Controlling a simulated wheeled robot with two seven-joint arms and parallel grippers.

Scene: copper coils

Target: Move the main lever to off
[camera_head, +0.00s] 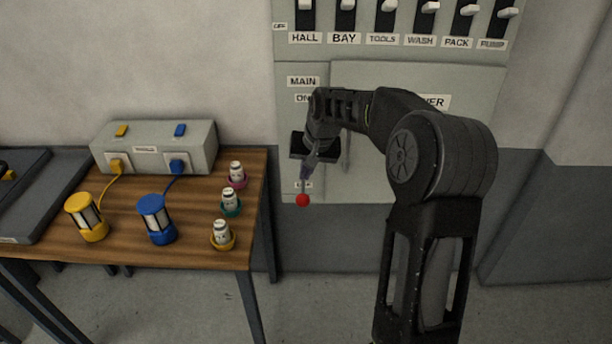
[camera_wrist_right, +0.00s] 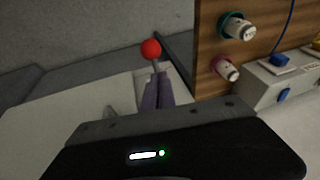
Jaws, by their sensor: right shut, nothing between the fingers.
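The main lever ends in a red ball knob (camera_head: 302,200) at the lower edge of the grey wall panel, below the MAIN label (camera_head: 303,81). It points down, with its knob beside and just below a small, partly hidden label at the panel's bottom. My right gripper (camera_head: 307,172) is shut and empty, fingers down, just above the knob in the head view. In the right wrist view the red knob (camera_wrist_right: 151,49) shows just beyond the shut fingertips (camera_wrist_right: 157,76). I cannot tell whether they touch the lever. My left gripper is not in view.
A row of labelled switches (camera_head: 382,20) runs along the panel's top. My right arm covers part of the cover plate (camera_head: 470,85). A wooden table (camera_head: 115,222) at left holds a grey socket box (camera_head: 155,147), yellow and blue lanterns, and small white bottles. Floor below the knob is clear.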

